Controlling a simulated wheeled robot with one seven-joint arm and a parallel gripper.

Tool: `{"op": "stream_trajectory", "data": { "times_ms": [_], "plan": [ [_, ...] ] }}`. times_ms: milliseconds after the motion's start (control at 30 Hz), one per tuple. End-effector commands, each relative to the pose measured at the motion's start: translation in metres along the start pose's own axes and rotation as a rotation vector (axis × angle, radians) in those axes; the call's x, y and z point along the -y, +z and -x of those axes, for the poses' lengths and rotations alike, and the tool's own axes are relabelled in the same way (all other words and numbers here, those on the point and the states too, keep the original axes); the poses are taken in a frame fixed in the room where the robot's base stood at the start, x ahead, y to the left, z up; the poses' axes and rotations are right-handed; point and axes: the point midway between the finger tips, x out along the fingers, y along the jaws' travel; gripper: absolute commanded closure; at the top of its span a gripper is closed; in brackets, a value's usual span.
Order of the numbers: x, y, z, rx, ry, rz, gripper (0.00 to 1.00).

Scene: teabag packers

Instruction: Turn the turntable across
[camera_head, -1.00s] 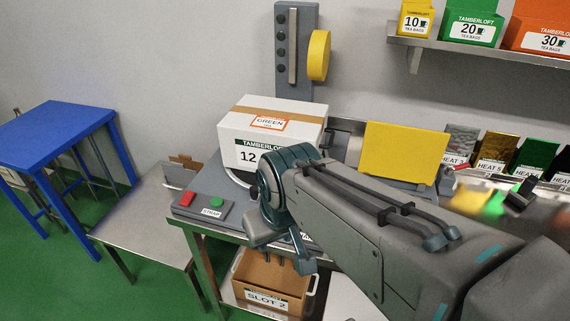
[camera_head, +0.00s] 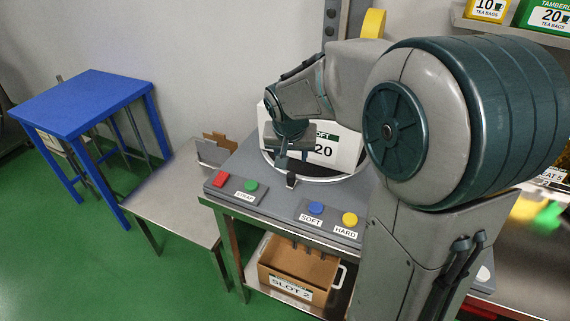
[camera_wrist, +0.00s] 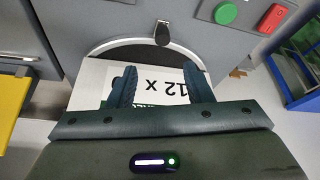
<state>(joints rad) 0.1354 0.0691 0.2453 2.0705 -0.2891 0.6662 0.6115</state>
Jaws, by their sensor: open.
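The turntable (camera_head: 322,182) is a round plate with a pale rim, set in the grey machine top. A small dark tab (camera_head: 291,180) stands at its front edge. The tab also shows in the wrist view (camera_wrist: 162,35), just beyond my fingertips. A white carton (camera_head: 347,148) marked 20 sits on the turntable, partly hidden by my arm. My gripper (camera_head: 284,160) is above the turntable's front left, pointing down in front of the carton. In the wrist view my gripper (camera_wrist: 160,72) is open, its two fingers apart with nothing held, and the carton's printed face shows between and behind them.
Red (camera_head: 220,179), green (camera_head: 251,185), blue (camera_head: 316,208) and yellow (camera_head: 350,219) buttons line the machine's front edge. A steel table (camera_head: 165,205) and blue table (camera_head: 80,105) stand left. A brown SLOT 2 box (camera_head: 290,283) is below. My arm hides much of the right.

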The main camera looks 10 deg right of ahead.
Motion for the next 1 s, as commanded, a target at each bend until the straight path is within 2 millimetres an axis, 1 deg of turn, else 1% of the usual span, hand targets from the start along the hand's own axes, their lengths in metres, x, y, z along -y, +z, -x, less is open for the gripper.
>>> {"op": "stream_trajectory", "data": {
  "times_ms": [167,267,700,900,1000],
  "plan": [
    [0.004,-0.004,-0.013,0.000,-0.004,-0.009,0.54],
    [0.005,-0.004,-0.024,0.001,-0.004,-0.009,0.54],
    [0.005,-0.003,-0.103,0.002,-0.004,-0.005,0.54],
    [0.005,-0.004,-0.130,0.000,-0.004,-0.006,0.54],
    [0.005,-0.004,-0.138,-0.001,-0.004,-0.007,0.54]
  ]
}}
